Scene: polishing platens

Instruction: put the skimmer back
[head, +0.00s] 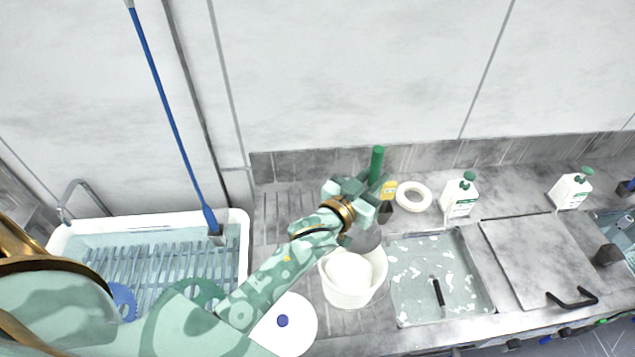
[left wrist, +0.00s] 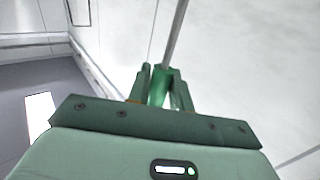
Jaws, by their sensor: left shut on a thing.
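My left gripper (head: 362,198) is shut on the skimmer and holds it above the counter. The skimmer's green handle (head: 377,160) sticks up beyond my fingers, and its round grey head (head: 364,239) hangs below them. In the picture the head overlaps the back rim of a white bucket (head: 347,301); I cannot tell whether they touch. In the left wrist view, the green part of the skimmer (left wrist: 159,88) is between my fingers and its thin grey rod (left wrist: 175,38) runs upward. The skimmer's resting place is not clear to me. My right gripper is not in view.
A water-filled basin (head: 398,318) with a black-handled tool lies right of the bucket, then a grey lid (head: 540,262). A white ring (head: 414,184), yellow-labelled bottle (head: 389,188) and pump bottles (head: 459,198) stand behind. A large white tub (head: 242,275) with a blue-handled pole is left.

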